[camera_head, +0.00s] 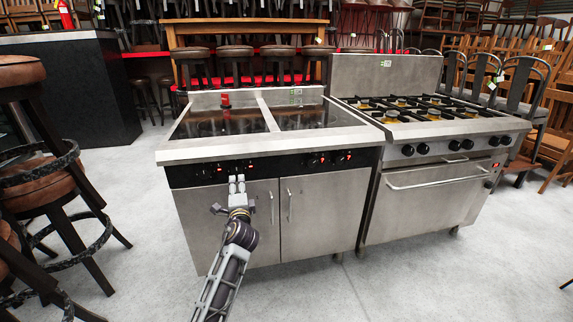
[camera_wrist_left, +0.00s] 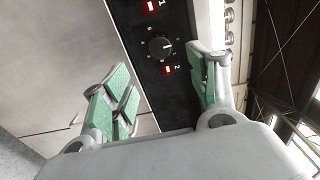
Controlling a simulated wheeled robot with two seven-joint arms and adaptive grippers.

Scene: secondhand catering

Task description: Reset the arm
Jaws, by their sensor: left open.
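My left gripper (camera_head: 237,183) is in front of the steel cooktop cabinet (camera_head: 225,210), just below its black control panel (camera_head: 195,174) in the head view. In the left wrist view the gripper (camera_wrist_left: 163,88) has its two green-padded fingers spread apart with nothing between them. Beyond the fingers there is a black knob (camera_wrist_left: 160,46) on the panel, with small red displays above and below it. I cannot tell whether a fingertip touches the panel. My right gripper is not in view.
A small red item (camera_head: 225,100) stands on the black cooktop (camera_head: 305,115). A gas range (camera_head: 430,190) stands to the right. Bar stools (camera_head: 45,190) crowd the left, and stacked chairs (camera_head: 520,85) fill the right background. The grey floor (camera_head: 420,290) in front is clear.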

